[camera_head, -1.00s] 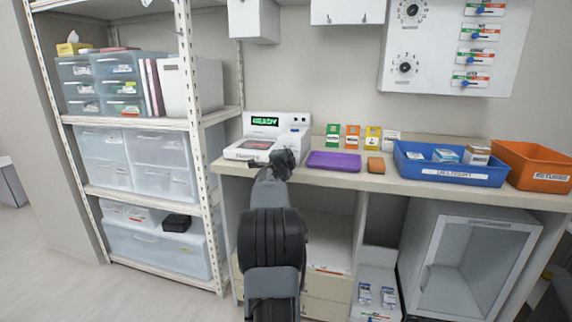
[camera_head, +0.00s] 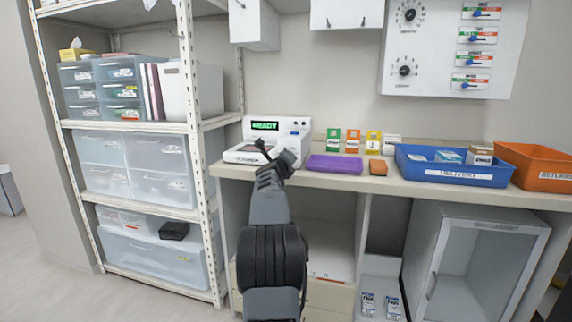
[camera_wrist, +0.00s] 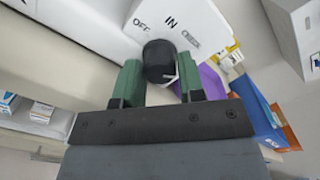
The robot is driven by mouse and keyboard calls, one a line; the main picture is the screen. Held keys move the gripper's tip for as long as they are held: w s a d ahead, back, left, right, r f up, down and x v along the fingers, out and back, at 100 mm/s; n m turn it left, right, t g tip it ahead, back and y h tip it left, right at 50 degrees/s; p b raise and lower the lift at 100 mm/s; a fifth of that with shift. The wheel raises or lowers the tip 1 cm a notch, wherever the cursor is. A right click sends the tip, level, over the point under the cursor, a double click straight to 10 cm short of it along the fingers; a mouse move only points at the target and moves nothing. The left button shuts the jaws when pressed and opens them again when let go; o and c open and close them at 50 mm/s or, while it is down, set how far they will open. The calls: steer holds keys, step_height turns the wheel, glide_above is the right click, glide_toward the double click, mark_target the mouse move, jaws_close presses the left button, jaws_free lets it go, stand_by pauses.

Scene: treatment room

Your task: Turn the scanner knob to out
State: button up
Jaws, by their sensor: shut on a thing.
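The white scanner (camera_head: 293,125) stands at the left end of the counter, its green display reading READY. Its black knob (camera_wrist: 160,58) shows in the wrist view, on a white face marked OFF, IN and a small boxed label too blurred to read. A white mark shows on the knob's lower right side; I cannot tell for sure which label the knob points to. My gripper (camera_head: 275,153) is in front of the scanner. In the wrist view its green fingers (camera_wrist: 158,82) are on both sides of the knob, shut on it.
A purple tray (camera_head: 335,164) and an orange-brown block (camera_head: 377,167) lie right of the scanner, with several small boxes behind. A blue bin (camera_head: 455,174) and an orange bin (camera_head: 540,170) stand further right. A shelf rack (camera_head: 195,150) stands close on the left.

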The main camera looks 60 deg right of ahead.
steer(key=shift+m, duration=0.6)
steer(key=o, duration=0.9)
steer(key=shift+b, duration=0.3)
steer(key=b+v, duration=0.1)
steer(key=v, duration=1.2)
steer(key=shift+s+a, duration=0.1)
steer(key=shift+a, duration=0.25)
steer(key=shift+r, duration=0.1)
